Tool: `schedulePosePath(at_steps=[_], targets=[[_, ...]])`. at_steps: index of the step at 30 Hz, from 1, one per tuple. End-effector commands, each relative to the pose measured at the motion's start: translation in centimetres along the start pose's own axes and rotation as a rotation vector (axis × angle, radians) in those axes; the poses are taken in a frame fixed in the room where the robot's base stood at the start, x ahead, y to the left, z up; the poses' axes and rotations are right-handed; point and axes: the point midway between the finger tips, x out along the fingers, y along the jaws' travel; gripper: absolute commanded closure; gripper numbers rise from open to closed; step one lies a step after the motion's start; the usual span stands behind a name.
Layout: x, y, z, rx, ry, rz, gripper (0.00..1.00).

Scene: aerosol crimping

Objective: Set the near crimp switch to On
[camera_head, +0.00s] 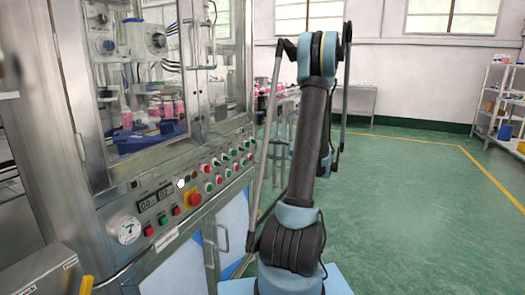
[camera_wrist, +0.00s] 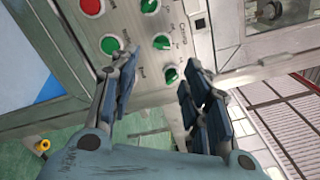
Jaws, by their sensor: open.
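In the wrist view, my gripper (camera_wrist: 156,72) is open and empty, its two dark blue finger pads apart in front of the control panel. Three green rotary switches show on the panel: an upper one (camera_wrist: 149,5), a middle one (camera_wrist: 162,42) and a lower one (camera_wrist: 171,74). The lower one appears between the fingertips; contact cannot be told. Panel lettering beside them is too blurred to tell which is the near crimp switch, or its setting. In the head view, the panel's switch rows (camera_head: 220,170) are left of my arm; my gripper is not clearly visible there.
A red button (camera_wrist: 92,6) and a green button (camera_wrist: 110,44) sit close to the left finger. In the head view, a red emergency button on a yellow plate (camera_head: 194,198), a glass-doored cabinet (camera_head: 200,60) and a metal door handle (camera_head: 215,238) are nearby. Green floor (camera_head: 420,220) is clear at right.

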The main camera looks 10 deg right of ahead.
Motion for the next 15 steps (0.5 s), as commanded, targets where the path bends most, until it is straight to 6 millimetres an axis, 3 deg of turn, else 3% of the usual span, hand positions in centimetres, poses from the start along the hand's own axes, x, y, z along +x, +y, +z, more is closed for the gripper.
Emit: schedulePosePath(at_steps=[6,15], targets=[[-1.7,0.0,-0.1,0.0,0.001,0.0,0.57],[-2.0,0.0,0.0,0.0,0.001,0.0,0.57]])
